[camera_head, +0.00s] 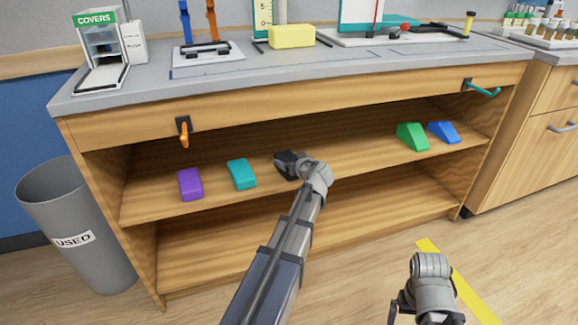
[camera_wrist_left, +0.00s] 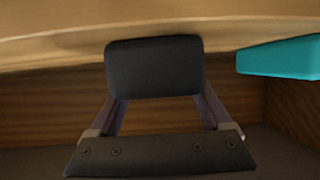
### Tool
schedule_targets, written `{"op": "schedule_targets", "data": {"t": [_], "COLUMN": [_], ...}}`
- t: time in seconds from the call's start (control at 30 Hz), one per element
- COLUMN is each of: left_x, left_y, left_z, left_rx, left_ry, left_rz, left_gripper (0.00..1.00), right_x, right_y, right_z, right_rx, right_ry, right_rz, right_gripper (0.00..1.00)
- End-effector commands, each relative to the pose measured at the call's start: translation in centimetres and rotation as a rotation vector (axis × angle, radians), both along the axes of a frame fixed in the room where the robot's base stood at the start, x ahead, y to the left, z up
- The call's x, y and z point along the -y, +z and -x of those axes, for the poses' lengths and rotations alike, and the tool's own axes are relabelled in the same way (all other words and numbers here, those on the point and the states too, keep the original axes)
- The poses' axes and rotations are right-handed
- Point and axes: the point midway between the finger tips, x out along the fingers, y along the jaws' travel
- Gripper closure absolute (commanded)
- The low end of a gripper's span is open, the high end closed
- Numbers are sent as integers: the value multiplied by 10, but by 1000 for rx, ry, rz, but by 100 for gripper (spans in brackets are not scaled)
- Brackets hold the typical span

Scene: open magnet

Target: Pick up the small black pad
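The small black pad (camera_head: 287,164) is on the upper shelf of the wooden bench, right of the teal pad, partly hidden by my left gripper (camera_head: 298,167). In the left wrist view the black pad (camera_wrist_left: 155,67) fills the upper middle, across both fingers of my left gripper (camera_wrist_left: 158,100). The fingers stand about a pad's width apart, and the pad hides their tips. I cannot tell whether they press on it. My right gripper (camera_head: 428,312) hangs over the floor at the bottom, cut by the frame edge; its fingertips do not show.
Purple (camera_head: 190,184) and teal (camera_head: 241,174) pads lie left on the shelf (camera_head: 345,168); green (camera_head: 412,137) and blue (camera_head: 444,132) wedges lie right. The teal pad also shows in the left wrist view (camera_wrist_left: 280,58). Hooks (camera_head: 184,132) hang under the bench top. A grey bin (camera_head: 75,215) stands left.

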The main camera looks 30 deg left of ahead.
Motion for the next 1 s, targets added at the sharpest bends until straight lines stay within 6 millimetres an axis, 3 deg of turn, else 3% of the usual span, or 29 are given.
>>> {"op": "schedule_targets", "data": {"t": [0.07, 0.4, 0.77, 1.0], "left_x": [0, 0, 0, 0], "left_y": [0, 0, 4, 26], "left_z": [0, 0, 0, 0], "left_rx": [0, 0, 0, 0], "left_ry": [0, 0, 0, 0], "left_rz": [0, 0, 0, 0], "left_gripper": [34, 72, 72, 72], "right_x": [0, 0, 0, 0], "right_y": [0, 0, 4, 26], "right_z": [0, 0, 0, 0], "right_rx": [0, 0, 0, -1], "right_ry": [0, 0, 1, 5], "right_rz": [0, 0, 0, 0], "right_gripper": [0, 0, 0, 0]}}
